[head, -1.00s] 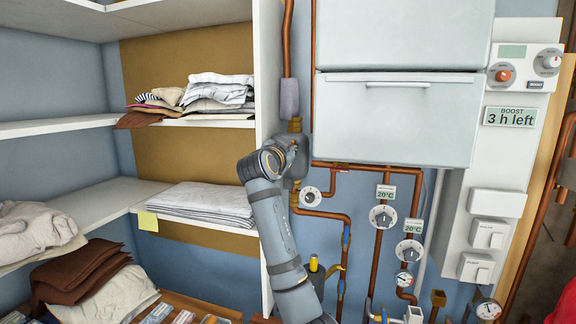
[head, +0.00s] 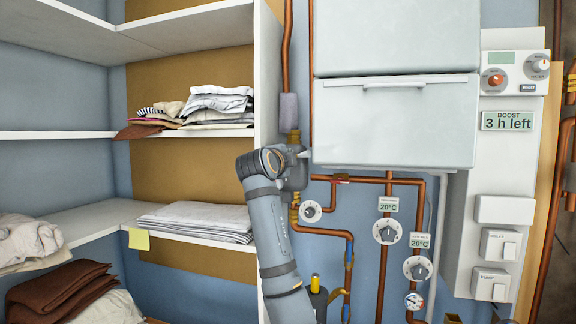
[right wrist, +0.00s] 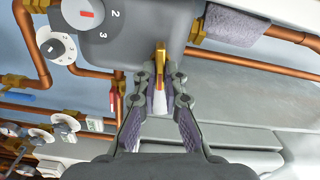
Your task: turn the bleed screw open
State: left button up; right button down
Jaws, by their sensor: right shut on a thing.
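The bleed screw (right wrist: 160,60) shows in the right wrist view as a narrow brass piece on the underside of a grey round housing (right wrist: 130,40). My right gripper (right wrist: 161,77) is shut on it, one fingertip on each side. A pale tapered piece (right wrist: 160,100) shows between the fingers, just below the brass. In the head view my right arm rises from the bottom to the housing (head: 296,176) on the copper pipe; there the screw is hidden and the fingers are hardly visible. My left gripper is not in view.
A white cabinet (head: 395,120) hangs just right of the housing. Copper pipes with dials (head: 387,231) run below it. Shelves with folded linen (head: 195,218) stand to the left, their white upright (head: 266,90) close beside my arm. A control panel (head: 515,75) is at far right.

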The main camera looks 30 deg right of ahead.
jog(key=shift+f+m+b, duration=0.2)
jog(key=shift+m+b, duration=0.15)
jog(key=shift+m, duration=0.45)
jog(key=c, duration=1.4)
grip_release()
jog(key=shift+r, duration=0.1)
jog(key=shift+c, duration=0.2)
jog(key=shift+s, duration=0.1)
jog(key=v, duration=1.2)
